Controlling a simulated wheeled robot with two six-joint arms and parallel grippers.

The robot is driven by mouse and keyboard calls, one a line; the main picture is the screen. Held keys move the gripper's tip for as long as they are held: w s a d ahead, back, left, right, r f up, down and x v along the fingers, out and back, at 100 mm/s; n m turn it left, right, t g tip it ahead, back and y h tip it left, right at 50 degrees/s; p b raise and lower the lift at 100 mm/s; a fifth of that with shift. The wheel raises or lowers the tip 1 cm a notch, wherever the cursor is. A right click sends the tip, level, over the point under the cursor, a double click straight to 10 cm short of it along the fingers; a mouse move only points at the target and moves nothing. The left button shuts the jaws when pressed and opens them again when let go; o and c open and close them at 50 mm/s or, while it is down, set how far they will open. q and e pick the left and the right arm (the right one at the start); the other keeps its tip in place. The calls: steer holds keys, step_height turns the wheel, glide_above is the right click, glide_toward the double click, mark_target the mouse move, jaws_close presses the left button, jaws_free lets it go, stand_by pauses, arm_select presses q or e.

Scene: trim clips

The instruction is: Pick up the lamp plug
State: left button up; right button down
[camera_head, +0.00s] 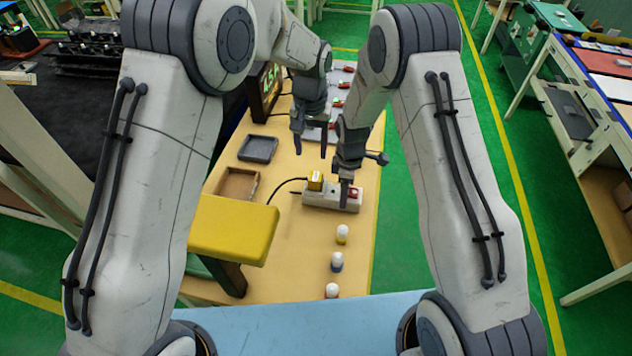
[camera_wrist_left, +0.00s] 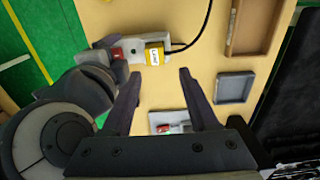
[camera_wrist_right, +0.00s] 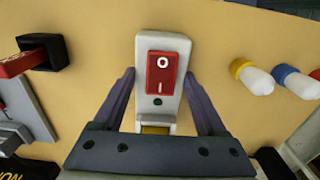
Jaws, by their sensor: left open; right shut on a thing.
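In the left wrist view the plug (camera_wrist_left: 154,54) lies just beyond my left fingertips. My left gripper (camera_head: 311,152) is open and empty, farther back on the table than the plug. My right gripper (camera_head: 344,192) is shut on the switch end of the strip. In the right wrist view its fingers flank the strip beside the red switch (camera_wrist_right: 164,75), and the plug is mostly hidden.
Small bulbs with yellow (camera_head: 342,234), blue (camera_head: 337,262) and red (camera_head: 332,290) bases stand in front of the strip. A grey tray (camera_head: 258,148), a wooden tray (camera_head: 238,184) and a lit display (camera_head: 268,88) are to the left.

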arm_select(q)
glide_above(315, 177)
steer(key=f, duration=0.5)
steer(key=shift+s+a+f, duration=0.2)
steer(key=shift+s+f, duration=0.1)
steer(key=shift+f, duration=0.05)
steer(key=shift+w+d+f, duration=0.15)
steer(key=shift+f, duration=1.35)
steer(key=shift+w+d+f, duration=0.1)
steer(key=shift+w+f, duration=0.05)
steer(key=shift+f, duration=1.35)
jaws_close()
